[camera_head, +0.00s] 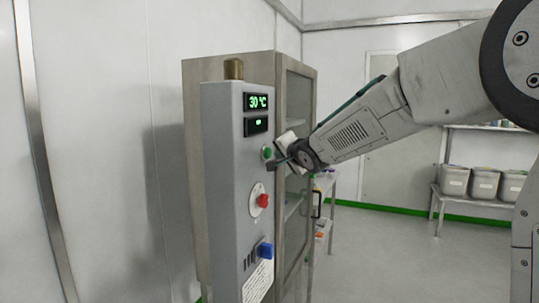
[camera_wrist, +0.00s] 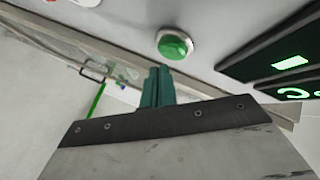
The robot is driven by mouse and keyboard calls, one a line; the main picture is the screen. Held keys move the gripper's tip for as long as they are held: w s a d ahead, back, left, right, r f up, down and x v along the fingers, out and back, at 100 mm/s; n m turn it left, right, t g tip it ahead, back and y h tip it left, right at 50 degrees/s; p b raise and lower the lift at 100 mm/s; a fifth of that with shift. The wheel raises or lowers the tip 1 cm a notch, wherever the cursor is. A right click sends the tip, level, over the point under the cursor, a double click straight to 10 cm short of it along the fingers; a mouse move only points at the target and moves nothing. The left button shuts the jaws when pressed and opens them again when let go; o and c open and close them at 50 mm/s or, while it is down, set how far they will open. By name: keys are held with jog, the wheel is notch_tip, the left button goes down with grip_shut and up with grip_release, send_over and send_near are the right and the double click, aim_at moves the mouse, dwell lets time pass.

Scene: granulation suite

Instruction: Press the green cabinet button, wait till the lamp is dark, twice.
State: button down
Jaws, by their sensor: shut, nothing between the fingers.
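The grey control cabinet (camera_head: 225,190) stands at the centre left with its panel facing right. Its round green button (camera_head: 267,152) sits below the two displays; it shows large in the wrist view (camera_wrist: 175,46) in a pale ring. The lamp (camera_head: 234,69) on top of the cabinet is a brownish amber cylinder and looks unlit. My gripper (camera_head: 274,163) is at the panel beside the green button, slightly below it. In the wrist view its teal fingers (camera_wrist: 158,72) are together and empty, with the tips just short of the button; whether they touch it I cannot tell.
A red knob (camera_head: 263,200) and a blue switch (camera_head: 265,250) are lower on the panel. A glass-doored cupboard (camera_head: 305,80) stands behind. Lidded bins (camera_head: 485,183) are at right.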

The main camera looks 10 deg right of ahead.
dwell(0.4)
jog(key=shift+w+a, duration=0.25)
jog(key=shift+a, duration=0.1)
jog(key=shift+w+a, duration=0.3)
jog(key=shift+a, duration=0.1)
dwell(0.8)
jog(key=shift+s+d, duration=0.55)
jog(key=shift+d, duration=0.15)
jog(key=s+d, duration=0.1)
jog(key=d, duration=0.1)
jog(key=s+d, duration=0.2)
dwell(0.6)
dwell(0.4)
